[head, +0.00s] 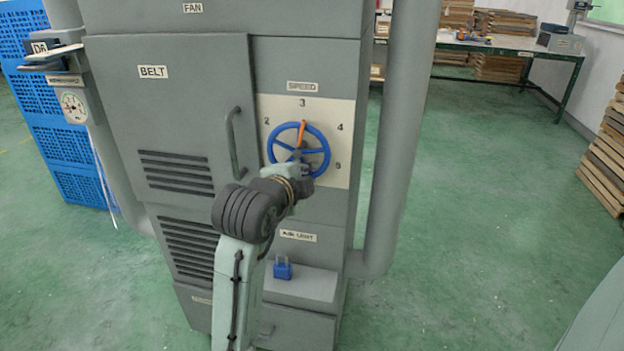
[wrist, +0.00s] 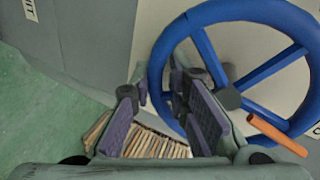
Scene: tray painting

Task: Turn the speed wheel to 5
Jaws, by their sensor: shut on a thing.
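The blue speed wheel (head: 326,143) is mounted on a cream dial plate (head: 345,110) on the grey cabinet. Numbers 2, 3, 4 and 5 stand around it. Its orange pointer (head: 302,129) points up, close to 3; 5 is at the lower right. My gripper (head: 300,162) is at the front of the wheel, its fingertips partly hidden by my arm. In the wrist view, the blue rim (wrist: 160,65) passes between the fingers of my gripper (wrist: 165,115), which is shut on it. The orange pointer (wrist: 277,135) shows to the right of the fingers.
A cabinet door handle (head: 234,143) stands out just left of the wheel. A vertical grey pipe (head: 396,140) runs to the right. A blue padlock-like object (head: 282,268) sits on a ledge below. Blue crates (head: 62,143) stand far left; the green floor at right is open.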

